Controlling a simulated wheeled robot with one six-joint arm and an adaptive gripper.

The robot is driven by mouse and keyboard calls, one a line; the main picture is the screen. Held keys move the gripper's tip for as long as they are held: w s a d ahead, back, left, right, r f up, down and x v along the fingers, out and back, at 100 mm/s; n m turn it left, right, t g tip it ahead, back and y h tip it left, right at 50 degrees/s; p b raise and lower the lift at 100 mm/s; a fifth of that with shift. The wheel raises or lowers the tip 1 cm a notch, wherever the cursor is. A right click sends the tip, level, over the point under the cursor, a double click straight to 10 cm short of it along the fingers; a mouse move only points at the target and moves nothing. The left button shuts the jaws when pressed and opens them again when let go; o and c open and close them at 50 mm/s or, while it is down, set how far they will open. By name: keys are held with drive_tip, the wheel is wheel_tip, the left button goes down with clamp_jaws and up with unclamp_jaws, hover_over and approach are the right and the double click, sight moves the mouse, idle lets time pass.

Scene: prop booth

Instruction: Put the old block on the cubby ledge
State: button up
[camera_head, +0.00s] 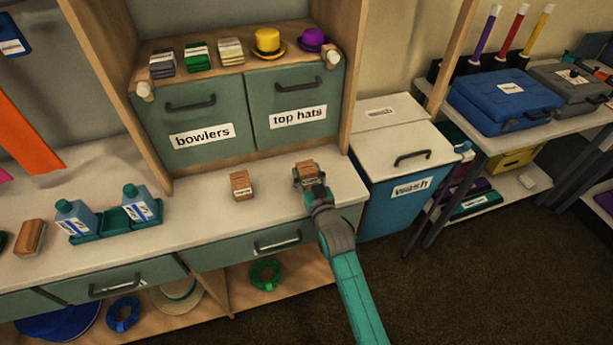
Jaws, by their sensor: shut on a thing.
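My gripper (309,179) is over the right part of the white counter, shut on a small brown block (306,167). Its fingers hide part of this block. A second, similar brown block (241,185) with a pale label stands on the counter to the left, apart from my gripper. The labels are too small to read, so I cannot tell which block is the old one. The cubby ledge (222,77) is the wooden shelf above the green doors marked "bowlers" and "top hats".
Several folded stacks (197,56), a yellow hat (268,42) and a purple hat (312,39) occupy the ledge. A blue wash bin (399,195) stands right of the counter.

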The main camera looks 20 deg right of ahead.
drive_tip(key=shift+f, duration=0.65)
drive_tip(key=o, duration=1.2)
drive_tip(key=shift+f, duration=0.15)
drive_tip(key=s, duration=1.2)
drive_tip(key=shift+s, duration=0.1)
